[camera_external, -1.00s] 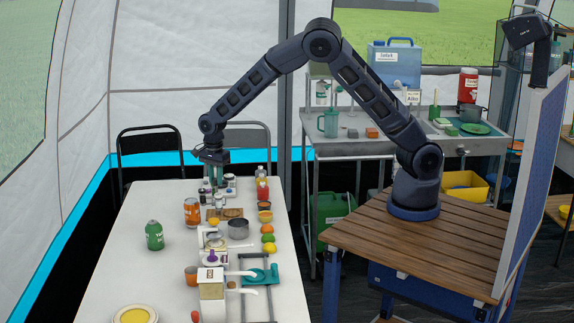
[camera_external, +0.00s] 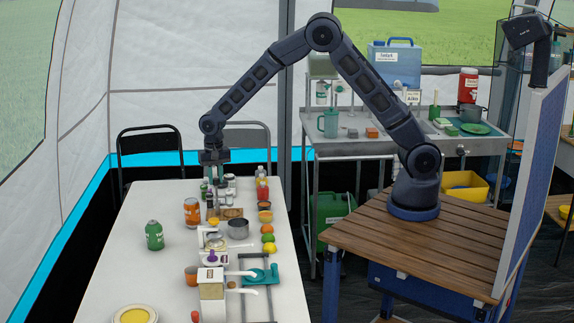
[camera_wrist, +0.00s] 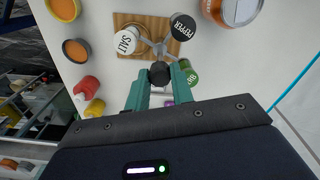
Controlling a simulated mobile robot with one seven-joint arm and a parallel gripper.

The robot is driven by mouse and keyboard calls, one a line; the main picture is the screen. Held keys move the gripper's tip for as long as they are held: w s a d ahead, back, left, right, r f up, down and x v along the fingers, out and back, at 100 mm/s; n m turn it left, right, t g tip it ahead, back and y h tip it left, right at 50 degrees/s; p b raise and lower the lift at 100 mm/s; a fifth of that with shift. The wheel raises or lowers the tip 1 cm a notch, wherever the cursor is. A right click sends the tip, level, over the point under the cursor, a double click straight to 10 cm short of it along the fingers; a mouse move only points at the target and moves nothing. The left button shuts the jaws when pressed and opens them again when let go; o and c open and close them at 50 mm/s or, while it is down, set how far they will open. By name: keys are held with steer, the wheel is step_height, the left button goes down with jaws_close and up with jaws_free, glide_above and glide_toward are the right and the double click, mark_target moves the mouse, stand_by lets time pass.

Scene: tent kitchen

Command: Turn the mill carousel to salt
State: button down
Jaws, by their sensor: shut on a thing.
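The mill carousel (camera_wrist: 155,48) is below my gripper in the wrist view. Its grey arms carry a white-topped SALT mill (camera_wrist: 128,41) at the upper left, a black-topped PEPPER mill (camera_wrist: 183,26) at the upper right, and a green jar (camera_wrist: 190,73) at the right. Its lower side is partly hidden behind my fingers. In the external view my gripper (camera_external: 215,172) points down over the far end of the white table.
The table's left side is mostly clear.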

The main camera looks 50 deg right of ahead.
steer(key=n, duration=0.4)
steer(key=shift+n, duration=0.4)
stand_by(0.4)
steer(key=c, duration=1.2)
jaws_free()
step_height(320, 180, up, 11)
